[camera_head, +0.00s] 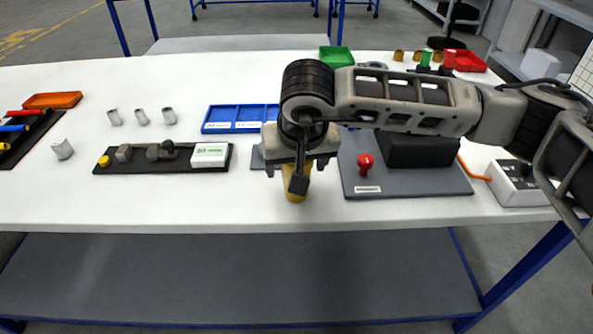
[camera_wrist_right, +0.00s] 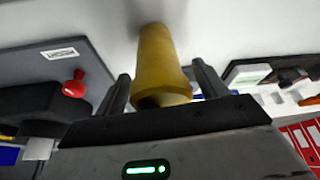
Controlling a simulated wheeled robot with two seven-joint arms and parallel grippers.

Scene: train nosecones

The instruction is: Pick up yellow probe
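The yellow probe (camera_wrist_right: 160,65) stands on the white table near the front edge. In the head view only its lower part (camera_head: 295,196) shows, below my right gripper (camera_head: 299,178); the rest is hidden. In the wrist view my right gripper (camera_wrist_right: 162,82) has one finger on each side of the probe. A gap shows between the probe and each finger, so the gripper looks open around it. My left gripper is not in view.
To the right is a grey plate (camera_head: 425,182) with a red knob (camera_head: 365,163) and a black block. A blue tray (camera_head: 240,118) lies behind on the left, and a black tool board (camera_head: 165,158) nearer. The front left table is clear.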

